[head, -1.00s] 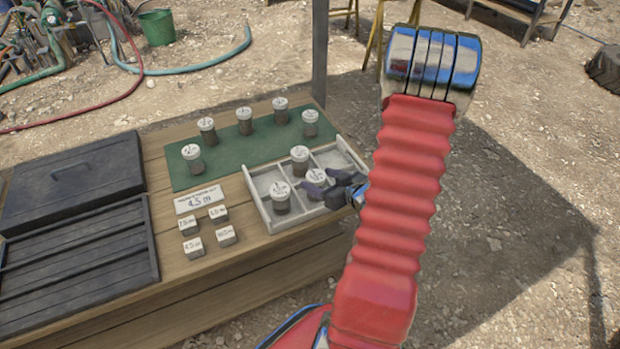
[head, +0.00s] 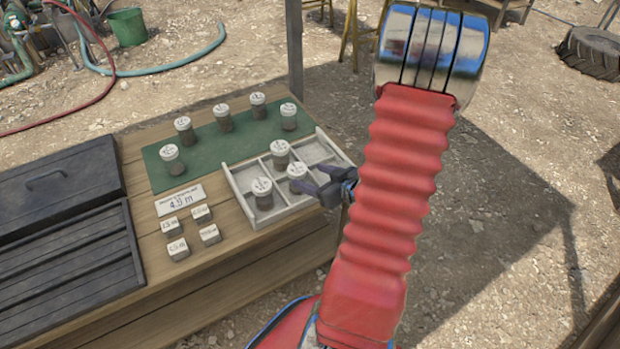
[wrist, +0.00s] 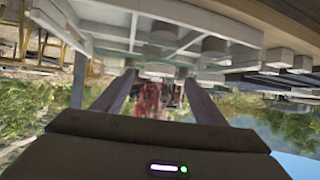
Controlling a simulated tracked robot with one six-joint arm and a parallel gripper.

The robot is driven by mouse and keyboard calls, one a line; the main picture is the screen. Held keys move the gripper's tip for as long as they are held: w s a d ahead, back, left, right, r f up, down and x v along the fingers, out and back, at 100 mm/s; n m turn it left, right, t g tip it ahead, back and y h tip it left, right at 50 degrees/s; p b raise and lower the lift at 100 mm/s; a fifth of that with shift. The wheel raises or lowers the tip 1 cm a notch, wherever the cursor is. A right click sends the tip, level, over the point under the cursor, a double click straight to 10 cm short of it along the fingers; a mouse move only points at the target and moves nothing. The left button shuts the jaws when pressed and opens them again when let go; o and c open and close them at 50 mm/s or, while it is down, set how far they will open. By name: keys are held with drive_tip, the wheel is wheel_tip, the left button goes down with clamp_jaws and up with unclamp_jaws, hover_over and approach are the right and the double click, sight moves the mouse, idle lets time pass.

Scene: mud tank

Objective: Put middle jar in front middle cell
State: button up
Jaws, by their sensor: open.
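A jar (head: 297,178) with a white labelled lid and dark contents stands upright in the front middle cell of the pale divided tray (head: 243,203). My gripper (head: 313,183) is open, just right of this jar on the tray's front side, with its dark fingers spread and nothing held. I cannot tell whether a fingertip touches the jar. In the wrist view, the two fingers (wrist: 150,88) are apart, with a pale round shape beyond them under the tray's edge. Other jars stand in the front left cell (head: 263,194) and back middle cell (head: 280,153).
Several more jars (head: 222,118) stand on the green mat (head: 205,155) behind the tray. A "4.5 m" sign (head: 180,199) and several small labelled blocks (head: 174,249) lie left of the tray. A black case (head: 60,240) fills the table's left. The tray's right cells are empty.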

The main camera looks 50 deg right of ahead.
drive_tip(key=shift+r, duration=0.1)
drive_tip(key=w+a+r+g+h, duration=0.2)
drive_tip(key=w+a+r, duration=0.15)
drive_tip(key=r, duration=0.45)
drive_tip(key=w+a+r+g+h, duration=0.2)
drive_tip(key=a+r, duration=0.2)
drive_tip(key=r, duration=0.3)
drive_tip(key=s+a+r+g+y, duration=0.1)
drive_tip(key=s+a, duration=0.3)
drive_tip(key=a, duration=0.4)
drive_tip(key=s+a+r+g+y, duration=0.1)
drive_tip(key=s+a+r, duration=0.3)
drive_tip(key=a, duration=0.4)
drive_tip(key=s+a+r+n+g+y, duration=0.1)
drive_tip(key=s+a+r+y, duration=0.1)
drive_tip(key=s+a, duration=0.4)
drive_tip(key=a+y, duration=0.1)
drive_tip(key=a, duration=0.2)
drive_tip(key=shift+r, duration=0.4)
drive_tip(key=shift+w, duration=0.1)
